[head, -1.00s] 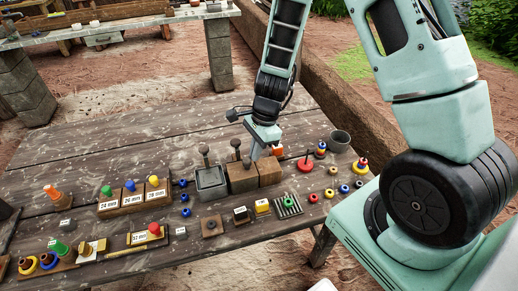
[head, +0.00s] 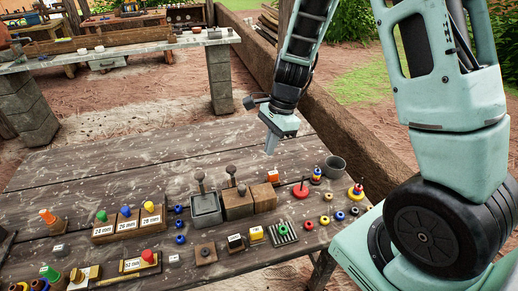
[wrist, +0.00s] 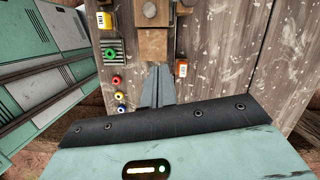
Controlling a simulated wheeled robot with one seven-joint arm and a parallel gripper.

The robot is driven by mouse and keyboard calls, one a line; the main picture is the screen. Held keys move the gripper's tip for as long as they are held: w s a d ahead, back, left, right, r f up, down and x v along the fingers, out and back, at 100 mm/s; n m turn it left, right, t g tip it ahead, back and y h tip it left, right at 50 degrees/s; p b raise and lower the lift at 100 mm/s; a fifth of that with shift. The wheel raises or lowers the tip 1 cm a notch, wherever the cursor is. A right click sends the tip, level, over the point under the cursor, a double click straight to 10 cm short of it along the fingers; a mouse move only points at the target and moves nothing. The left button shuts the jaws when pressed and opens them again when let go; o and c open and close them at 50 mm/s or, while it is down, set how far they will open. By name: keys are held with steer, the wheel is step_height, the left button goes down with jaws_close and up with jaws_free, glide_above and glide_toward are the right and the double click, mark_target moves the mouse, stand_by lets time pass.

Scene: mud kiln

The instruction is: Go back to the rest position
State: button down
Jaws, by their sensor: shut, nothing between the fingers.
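My gripper (head: 270,147) hangs above the back part of the wooden table (head: 110,155), behind the wooden block with a knobbed peg (head: 237,203). Its fingers point down, are shut, and hold nothing. In the wrist view the closed fingers (wrist: 158,88) show in the middle, over the planks just below the brown blocks. The gripper is apart from everything on the table.
A grey box with a peg (head: 205,210), a grey cup (head: 334,166), a red disc with a pin (head: 300,190), labelled blocks with colored knobs (head: 127,222) and several small rings stand on the table. The table's back left is clear.

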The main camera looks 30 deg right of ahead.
steer(key=s+a+r+n, duration=0.2)
steer(key=a+n, duration=0.2)
steer(key=a, duration=0.1)
steer(key=s+a+r+n, duration=0.3)
steer(key=a+n, duration=0.1)
steer(key=a, duration=0.1)
steer(key=s+a+r+n+h, duration=0.1)
steer(key=s+a+n, duration=0.3)
steer(key=s+n, duration=0.4)
steer(key=s+a+r+n+h, duration=0.1)
steer(key=s+a+r+n, duration=0.3)
steer(key=s+n, duration=0.4)
steer(key=shift+s+a+r+n, duration=0.4)
steer(key=shift+a+n, duration=0.15)
steer(key=shift+n, duration=0.55)
